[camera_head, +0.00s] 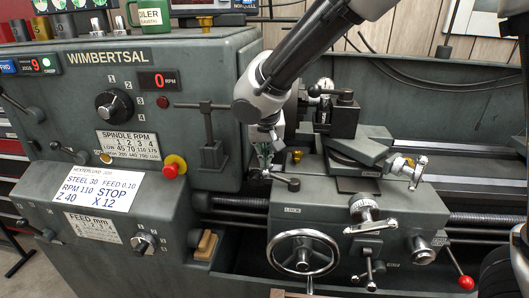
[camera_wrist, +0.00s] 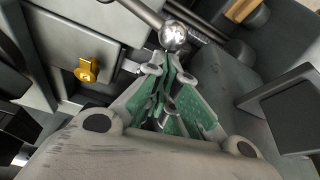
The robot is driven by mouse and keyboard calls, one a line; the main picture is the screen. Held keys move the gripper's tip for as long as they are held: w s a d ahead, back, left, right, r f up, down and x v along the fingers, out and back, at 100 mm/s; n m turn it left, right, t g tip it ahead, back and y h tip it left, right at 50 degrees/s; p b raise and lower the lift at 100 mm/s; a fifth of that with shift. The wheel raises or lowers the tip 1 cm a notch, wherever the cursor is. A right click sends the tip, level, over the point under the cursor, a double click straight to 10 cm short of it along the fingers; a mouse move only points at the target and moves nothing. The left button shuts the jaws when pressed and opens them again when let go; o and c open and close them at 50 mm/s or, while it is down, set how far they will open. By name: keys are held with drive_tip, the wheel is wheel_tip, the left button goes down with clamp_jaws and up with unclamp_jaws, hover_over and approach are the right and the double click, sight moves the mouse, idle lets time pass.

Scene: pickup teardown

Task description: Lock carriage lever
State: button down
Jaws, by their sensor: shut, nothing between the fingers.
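The carriage lever (camera_head: 284,180) is a short metal rod with a round ball end, at the upper left of the lathe carriage (camera_head: 330,203). In the wrist view its shiny ball (camera_wrist: 173,36) and part of its rod show just beyond my fingertips. My gripper (camera_head: 265,168) points down beside the lever, at its left in the head view. In the wrist view my gripper's green-padded fingers (camera_wrist: 163,70) are shut and empty, close to the ball. I cannot tell whether they touch it.
A yellow padlock-like piece (camera_wrist: 88,67) sits left of my fingers in the wrist view. The headstock (camera_head: 215,60) stands close on the left, with a red stop button (camera_head: 174,166). The tool post (camera_head: 340,115) rises behind and right. The handwheel (camera_head: 303,253) is below.

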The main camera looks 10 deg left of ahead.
sight(264, 174)
drive_tip(key=shift+s+a+n, duration=0.2)
drive_tip(key=shift+s+n, duration=0.3)
drive_tip(key=shift+n, duration=0.2)
drive_tip(key=s+n+g+y, duration=0.1)
drive_tip(key=s+n, duration=0.1)
drive_tip(key=n, duration=0.1)
drive_tip(key=s+d+n+y, duration=0.1)
drive_tip(key=s+n, duration=0.2)
drive_tip(key=s+n+g+y, duration=0.1)
drive_tip(key=s+n, duration=0.1)
drive_tip(key=n, duration=0.2)
drive_tip(key=shift+s+d+g, duration=0.2)
drive_tip(key=shift+s+g, duration=0.05)
drive_tip(key=shift+g, duration=0.05)
drive_tip(key=shift+s+d, duration=0.7)
drive_tip(key=shift+s, duration=0.1)
drive_tip(key=shift+d, duration=0.1)
